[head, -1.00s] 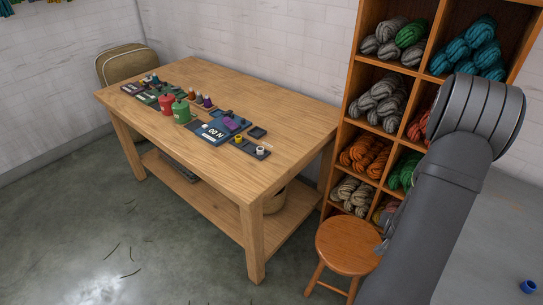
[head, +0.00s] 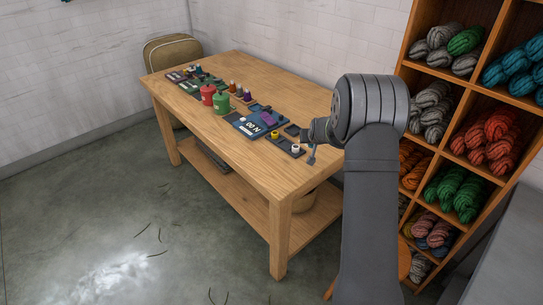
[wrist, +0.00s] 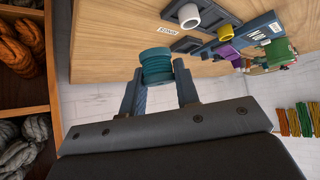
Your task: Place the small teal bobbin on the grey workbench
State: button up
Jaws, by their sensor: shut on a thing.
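In the wrist view, my gripper (wrist: 158,72) is shut on the small teal bobbin (wrist: 156,60), which sits between the two fingertips. In the head view, my gripper (head: 312,148) is small and partly hidden by my arm, near the right end of the wooden table; the bobbin is too small to make out clearly there. The grey workbench (head: 515,255) shows only in part at the lower right edge of the head view, away from my gripper.
The wooden table (head: 250,175) carries a row of trays, a red pot (head: 208,95), a green pot (head: 221,103) and several bobbins, with a white bobbin (wrist: 188,14) near my gripper. The wool shelf (head: 450,90) stands between table and workbench. A stool is mostly hidden behind my arm.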

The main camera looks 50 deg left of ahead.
jog(key=shift+n, duration=0.4)
jog(key=s+a, duration=0.1)
jog(key=a+r, duration=0.1)
jog(key=a, duration=0.1)
jog(key=s+a, duration=0.1)
jog(key=shift+s+a+r, duration=0.2)
jog(key=shift+s+r, duration=0.05)
jog(key=shift+s, duration=0.05)
jog(key=s+a+f, duration=0.1)
jog(key=a+f, duration=0.1)
jog(key=a, duration=0.1)
jog(key=s+a+f, duration=0.2)
jog(key=a, duration=0.2)
jog(key=s+a+f, duration=0.2)
jog(key=a+f, duration=0.1)
jog(key=shift+a, duration=0.2)
jog(key=shift+f, duration=1.85)
jog(key=shift+f, duration=0.15)
jog(key=o, duration=1)
jog(key=shift+o, duration=0.2)
